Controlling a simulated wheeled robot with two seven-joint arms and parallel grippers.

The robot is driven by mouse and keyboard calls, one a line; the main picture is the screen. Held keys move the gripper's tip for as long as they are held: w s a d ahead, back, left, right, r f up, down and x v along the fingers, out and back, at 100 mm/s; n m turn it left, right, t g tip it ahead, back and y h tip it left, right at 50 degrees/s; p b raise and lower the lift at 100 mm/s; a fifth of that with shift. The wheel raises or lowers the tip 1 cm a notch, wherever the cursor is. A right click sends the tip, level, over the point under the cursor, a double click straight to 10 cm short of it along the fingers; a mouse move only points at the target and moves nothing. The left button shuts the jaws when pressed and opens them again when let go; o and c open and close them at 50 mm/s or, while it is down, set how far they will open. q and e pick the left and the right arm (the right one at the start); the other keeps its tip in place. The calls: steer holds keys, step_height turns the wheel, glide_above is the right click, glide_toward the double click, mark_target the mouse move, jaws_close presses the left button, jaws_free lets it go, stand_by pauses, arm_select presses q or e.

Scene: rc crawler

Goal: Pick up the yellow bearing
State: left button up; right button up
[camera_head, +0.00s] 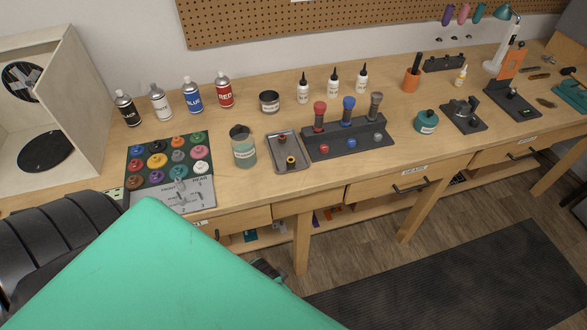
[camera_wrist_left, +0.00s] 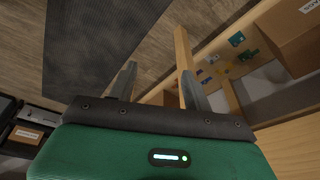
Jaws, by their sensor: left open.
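The small yellow bearing (camera_head: 291,160) lies in the grey metal tray (camera_head: 273,160) near the front edge of the workbench. A small dark red piece (camera_head: 282,140) is in the same tray, behind it. My left gripper (camera_wrist_left: 158,85) is open and empty in the left wrist view, its two fingers apart. That view shows the floor and bench legs below, with no bearing in it. In the head view my green arm part covers the lower left, and neither gripper's fingers show.
A labelled glass jar (camera_head: 243,150) stands just left of the tray. A dark rack (camera_head: 350,139) with red, blue and grey-topped tools stands right of it. A board of coloured pots (camera_head: 170,205) lies left. Spray cans (camera_head: 193,96) stand behind. Drawers (camera_head: 400,188) are under the bench top.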

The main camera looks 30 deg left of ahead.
arm_select(q)
steer(key=w+d+r+m+h, duration=0.15)
steer(key=w+r+m, duration=0.35)
steer(key=r, duration=0.6)
steer(key=w+d+r+m, duration=0.2)
steer(key=w+r+m, duration=0.35)
steer(key=r, duration=0.45)
steer(key=w+a+r+m+g+y, duration=0.25)
steer(key=w+a+r+m, duration=0.85)
steer(key=w+a+r, duration=0.55)
steer(key=p, duration=0.3)
glide_above(291, 160)
steer(key=shift+h, duration=0.3)
step_height(291, 160, down, 10)
steer(key=shift+a+f, duration=0.1)
steer(key=shift+a, duration=0.05)
step_height(291, 160, down, 5)
steer(key=p, duration=0.2)
steer(key=shift+r+p, duration=0.2)
steer(key=shift+p, duration=0.15)
steer(key=shift+f, duration=0.4)
